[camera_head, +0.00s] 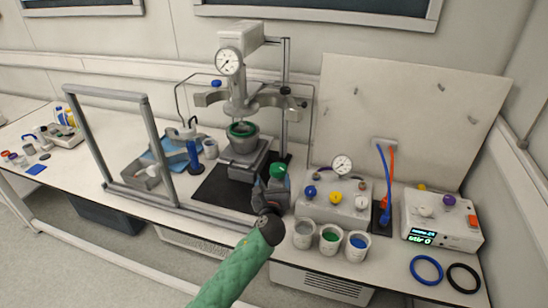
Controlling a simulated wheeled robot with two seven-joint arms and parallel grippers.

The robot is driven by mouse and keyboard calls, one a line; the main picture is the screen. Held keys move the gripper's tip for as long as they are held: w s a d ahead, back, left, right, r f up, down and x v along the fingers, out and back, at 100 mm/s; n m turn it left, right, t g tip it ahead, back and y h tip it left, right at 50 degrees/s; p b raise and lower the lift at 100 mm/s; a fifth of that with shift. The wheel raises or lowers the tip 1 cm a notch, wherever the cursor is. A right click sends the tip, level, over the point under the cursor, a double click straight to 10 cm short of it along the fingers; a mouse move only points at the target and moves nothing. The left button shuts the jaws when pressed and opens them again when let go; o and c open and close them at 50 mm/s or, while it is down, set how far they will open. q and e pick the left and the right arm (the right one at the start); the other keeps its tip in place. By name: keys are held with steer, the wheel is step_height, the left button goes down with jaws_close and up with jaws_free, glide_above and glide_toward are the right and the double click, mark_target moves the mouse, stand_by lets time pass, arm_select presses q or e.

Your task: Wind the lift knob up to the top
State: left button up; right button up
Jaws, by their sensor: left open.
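A green round knob (278,171), which looks like the lift knob, shows at the front right of the lift stand (243,163). My left gripper (272,181) is open, with its dark fingers right at the green knob. The knob shows just past the fingertips; whether they touch it I cannot tell. My gripper hides the knob's lower part and shaft. A grey vessel with a green rim (242,130) sits on the stand, below the reactor head (238,97) with its dial gauge (229,61). My right gripper is not in view.
To the right stand a valve box (335,205) with coloured knobs and a gauge, several small cups (330,238), and a controller (442,222). A grey upright frame (150,130) stands to the left. Two rings, one blue (426,270), lie at front right.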

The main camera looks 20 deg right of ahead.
mark_target(278, 163)
arm_select(q)
steer(key=shift+d+r+m+p, duration=0.15)
steer(key=shift+d+r+m, duration=0.05)
steer(key=shift+d+m, duration=0.3)
steer(key=shift+d+r+m+p, duration=0.15)
steer(key=shift+d+r+m, duration=0.05)
steer(key=shift+d+m, duration=0.3)
steer(key=shift+p+x, duration=1.25)
steer(key=shift+x, duration=2.55)
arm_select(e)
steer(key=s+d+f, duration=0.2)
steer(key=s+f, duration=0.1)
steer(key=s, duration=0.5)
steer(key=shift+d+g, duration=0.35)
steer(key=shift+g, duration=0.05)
arm_select(q)
steer(key=shift+a, duration=0.15)
steer(key=shift+c, duration=0.3)
steer(key=c, duration=0.9)
